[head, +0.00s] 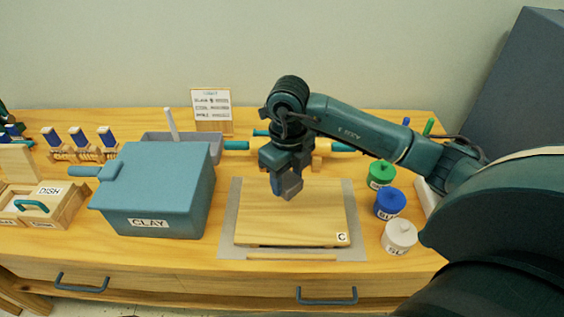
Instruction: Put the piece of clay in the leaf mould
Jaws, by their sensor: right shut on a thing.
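My right gripper (286,188) hangs over the wooden board marked C (262,222), pointing down, and is shut on a small grey piece (292,187). This looks like the piece of clay; the fingers and wrist hide part of it. It appears held above the board, apart from it. A teal box labelled CLAY (178,195) stands left of the board; its inside is not visible. I cannot make out a leaf mould for certain in this view.
Green (381,174), blue (390,203) and white (399,236) lidded pots stand right of the board. A wooden box labelled DISH (68,203) is at the left. A grey tray (181,144) and a small sign (211,106) stand behind. The board's front part is clear.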

